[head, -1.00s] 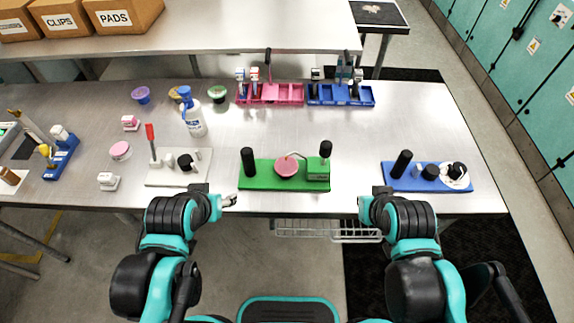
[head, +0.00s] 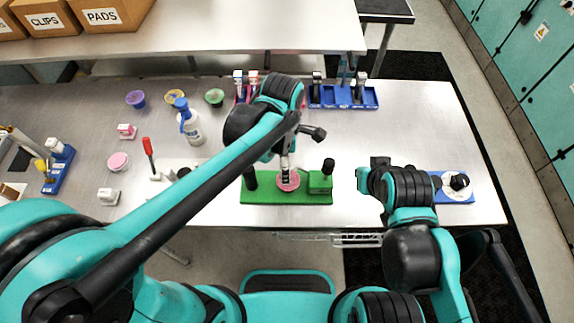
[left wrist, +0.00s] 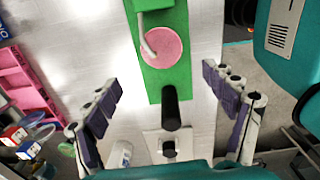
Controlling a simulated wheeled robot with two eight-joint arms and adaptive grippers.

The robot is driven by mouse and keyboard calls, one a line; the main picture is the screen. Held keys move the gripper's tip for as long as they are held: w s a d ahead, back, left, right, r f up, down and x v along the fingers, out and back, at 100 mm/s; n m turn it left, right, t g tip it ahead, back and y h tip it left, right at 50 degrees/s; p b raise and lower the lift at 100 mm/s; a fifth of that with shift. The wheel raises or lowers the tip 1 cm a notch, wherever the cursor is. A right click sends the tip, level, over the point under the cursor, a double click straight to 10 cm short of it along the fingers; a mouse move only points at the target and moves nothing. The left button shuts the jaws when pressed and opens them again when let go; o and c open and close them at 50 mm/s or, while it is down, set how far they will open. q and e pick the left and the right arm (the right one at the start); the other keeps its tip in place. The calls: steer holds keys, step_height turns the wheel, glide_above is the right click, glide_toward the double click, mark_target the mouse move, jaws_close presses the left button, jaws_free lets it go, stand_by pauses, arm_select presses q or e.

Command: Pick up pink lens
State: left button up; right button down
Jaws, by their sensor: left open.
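A round pink disc (head: 288,182), which looks like the pink lens, sits on the green fixture (head: 262,196) at the table's front middle. It also shows in the left wrist view (left wrist: 165,48), with a light grey curved arm lying across its edge. A second pink disc (head: 118,161) lies on the table at the left. My left gripper (head: 285,172) is above the green fixture, close over the disc in the head view. In the left wrist view its fingers are wide apart and empty. My right gripper (head: 366,178) is right of the fixture; its fingers are unclear.
Black posts rise from the green fixture's ends (head: 328,165). A blue fixture (head: 456,197) is at the right. My left arm hides much of the left front.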

arm_select(q)
steer(key=shift+w+d+f+n, duration=0.1)
steer(key=shift+w+d+n, duration=0.05)
steer(key=shift+d+n, duration=0.2)
steer(key=shift+f, duration=0.3)
steer(key=f+b, duration=0.1)
steer(key=f, duration=0.2)
steer(key=f+b, duration=0.2)
steer(key=f, duration=0.2)
steer(key=shift+s+d+f, duration=0.1)
steer(key=shift+s+d, duration=0.05)
steer(key=shift+s, duration=0.05)
steer(key=c, duration=1)
